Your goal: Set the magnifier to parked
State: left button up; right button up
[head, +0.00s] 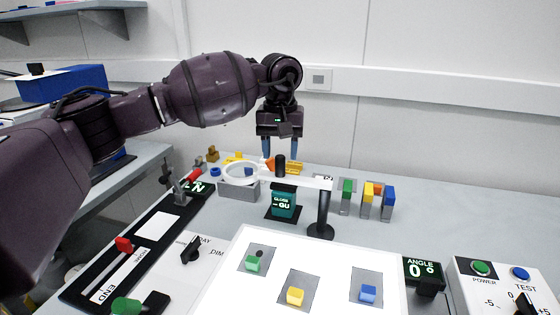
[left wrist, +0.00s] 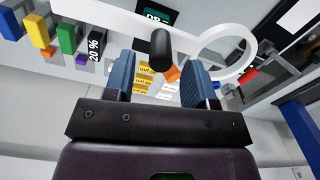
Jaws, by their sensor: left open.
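The magnifier is a white ring lens (head: 242,171) on a white arm (head: 310,182), carried by a black post (head: 321,215). The arm reaches left from the post, over the back of the bench. A black knob (head: 280,166) stands up from the arm; in the left wrist view the knob (left wrist: 161,48) appears between the fingers. My left gripper (head: 281,153) points down, open and empty, with blue fingertips close to the knob. I cannot tell whether they touch it. In the left wrist view, the ring (left wrist: 227,52) is right of the gripper (left wrist: 158,78). My right gripper is not in view.
A bright light panel (head: 325,270) with green, yellow and blue blocks fills the front. Coloured blocks on grey stands (head: 367,200) are right of the post. An angle display (head: 424,269) reads 0°. A switch box (head: 500,285) is at right, a slider panel (head: 130,255) at left.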

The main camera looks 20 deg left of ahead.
aim_at(280, 156)
pick_arm(q)
notch_tip(280, 156, up, 7)
jog(key=shift+f, duration=0.1)
dwell(0.6)
